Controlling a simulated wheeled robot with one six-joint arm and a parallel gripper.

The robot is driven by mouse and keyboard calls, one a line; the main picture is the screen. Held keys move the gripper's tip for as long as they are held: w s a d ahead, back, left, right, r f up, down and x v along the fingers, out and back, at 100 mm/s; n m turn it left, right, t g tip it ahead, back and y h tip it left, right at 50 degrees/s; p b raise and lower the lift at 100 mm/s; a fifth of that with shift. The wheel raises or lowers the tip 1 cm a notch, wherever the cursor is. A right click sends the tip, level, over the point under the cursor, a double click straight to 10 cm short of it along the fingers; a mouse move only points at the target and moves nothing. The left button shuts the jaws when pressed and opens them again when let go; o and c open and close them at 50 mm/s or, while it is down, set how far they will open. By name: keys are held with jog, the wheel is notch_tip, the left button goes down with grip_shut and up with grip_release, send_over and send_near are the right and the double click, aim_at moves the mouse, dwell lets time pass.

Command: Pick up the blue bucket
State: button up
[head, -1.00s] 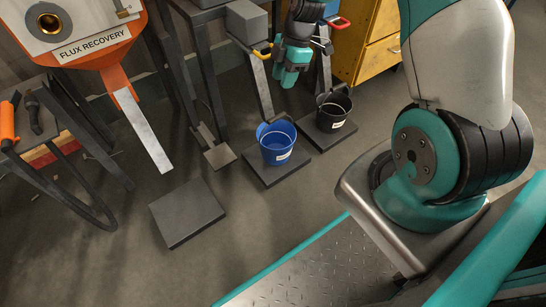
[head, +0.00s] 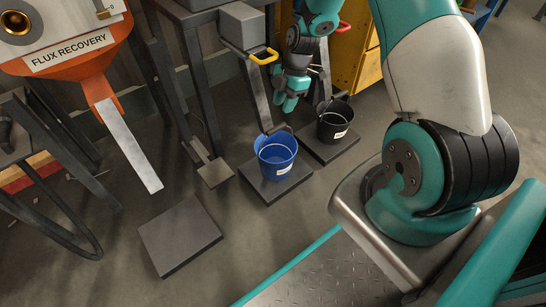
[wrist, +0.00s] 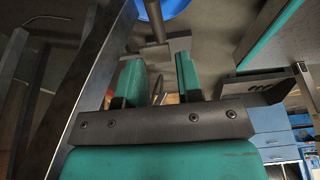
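The blue bucket (head: 277,160) stands upright on a dark square plate in the head view, with a white label on its front. Its rim and thin handle show. In the wrist view part of the blue bucket (wrist: 166,8) shows at the top edge. My gripper (head: 287,103) hangs with its teal fingers downward, above the bucket in the picture and apart from it. In the wrist view my gripper (wrist: 160,75) has its two fingers spread with nothing held between them.
A black bucket (head: 335,122) stands on a plate (head: 323,152) to the right. An empty plate (head: 180,237) lies at the lower left. An orange flux recovery hopper (head: 75,65) with a metal chute is at left. A yellow handle (head: 264,56) and a yellow cabinet (head: 357,60) are behind.

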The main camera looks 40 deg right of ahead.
aim_at(277, 127)
jog(key=b+x, duration=0.4)
jog(key=x, duration=0.3)
jog(key=shift+w+d, duration=0.1)
jog(key=shift+d, duration=0.05)
jog(key=b+x, duration=0.5)
jog(key=shift+w+d+f, duration=0.1)
jog(key=shift+w+f, duration=0.05)
jog(key=shift+c, duration=0.2)
grip_shut()
